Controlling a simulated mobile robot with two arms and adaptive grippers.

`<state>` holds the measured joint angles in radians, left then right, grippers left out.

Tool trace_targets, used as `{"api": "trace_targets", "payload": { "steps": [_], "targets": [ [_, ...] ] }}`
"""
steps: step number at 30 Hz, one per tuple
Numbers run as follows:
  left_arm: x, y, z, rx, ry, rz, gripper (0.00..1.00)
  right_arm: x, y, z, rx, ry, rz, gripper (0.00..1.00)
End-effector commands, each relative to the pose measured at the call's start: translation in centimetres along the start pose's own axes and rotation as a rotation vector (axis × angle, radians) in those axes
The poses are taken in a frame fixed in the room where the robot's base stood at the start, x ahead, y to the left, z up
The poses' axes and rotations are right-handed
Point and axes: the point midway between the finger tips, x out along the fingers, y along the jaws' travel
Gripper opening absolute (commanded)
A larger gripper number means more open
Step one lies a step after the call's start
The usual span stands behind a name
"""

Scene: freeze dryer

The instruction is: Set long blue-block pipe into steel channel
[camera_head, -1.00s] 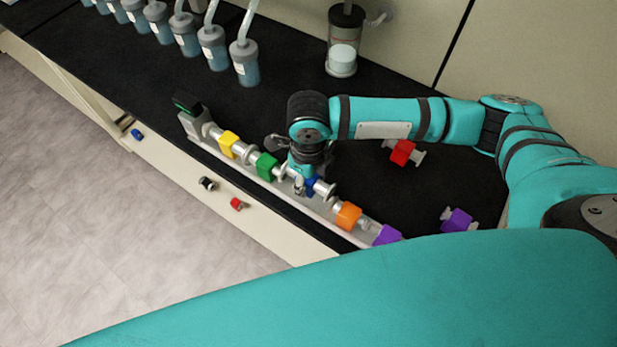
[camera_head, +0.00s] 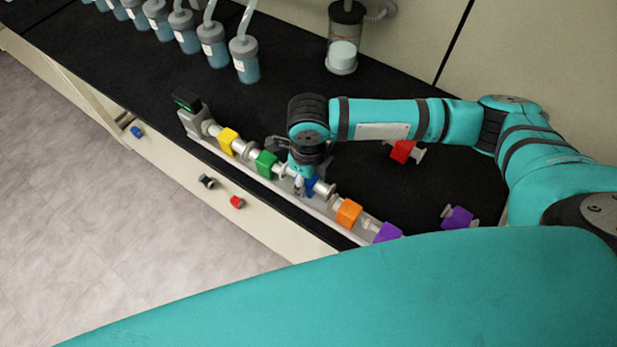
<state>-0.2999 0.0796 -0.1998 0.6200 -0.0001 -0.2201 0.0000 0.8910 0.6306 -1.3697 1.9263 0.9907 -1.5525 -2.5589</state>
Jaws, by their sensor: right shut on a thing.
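The steel channel (camera_head: 336,232) runs diagonally along the front of the black bench, from a grey end unit down to the lower right. Pipes with a yellow block (camera_head: 228,141), a green block (camera_head: 266,164), an orange block (camera_head: 348,213) and a purple block (camera_head: 387,233) sit in line along it. The blue-block pipe (camera_head: 312,187) is between the green and orange ones, in line with them. My right gripper (camera_head: 304,188) points down and is shut on it. The gripper hides part of the pipe, so I cannot tell whether it is fully seated. My left gripper is not in view.
A red-block pipe (camera_head: 402,151) and another purple-block pipe (camera_head: 457,217) lie on the bench behind the channel. Several flasks (camera_head: 244,60) hang at the back left, beside a clear cylinder (camera_head: 343,56). Small valves (camera_head: 237,202) stick out of the front panel.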

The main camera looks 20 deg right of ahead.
Motion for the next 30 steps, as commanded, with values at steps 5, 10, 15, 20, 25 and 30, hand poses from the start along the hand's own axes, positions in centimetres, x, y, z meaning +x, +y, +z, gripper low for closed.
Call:
{"api": "trace_targets", "payload": {
  "steps": [5,10,15,20,25,30],
  "targets": [
    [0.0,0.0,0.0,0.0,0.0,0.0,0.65,-0.1,0.0,0.0,0.0,-0.001,0.0,0.0],
    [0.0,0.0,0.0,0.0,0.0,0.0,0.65,0.0,0.0,0.0,0.0,-0.001,0.0,0.0],
    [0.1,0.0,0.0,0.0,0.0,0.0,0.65,0.3,0.0,0.0,0.0,-0.001,0.0,0.0],
    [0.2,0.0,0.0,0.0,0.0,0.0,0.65,0.6,0.0,0.1,0.0,-0.002,0.0,0.0],
    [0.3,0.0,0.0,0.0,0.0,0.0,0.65,1.0,0.0,0.1,0.0,-0.002,0.0,0.0],
    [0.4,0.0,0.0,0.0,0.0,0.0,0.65,1.3,0.0,0.1,-0.001,-0.003,0.0,0.0]
  ]
}}
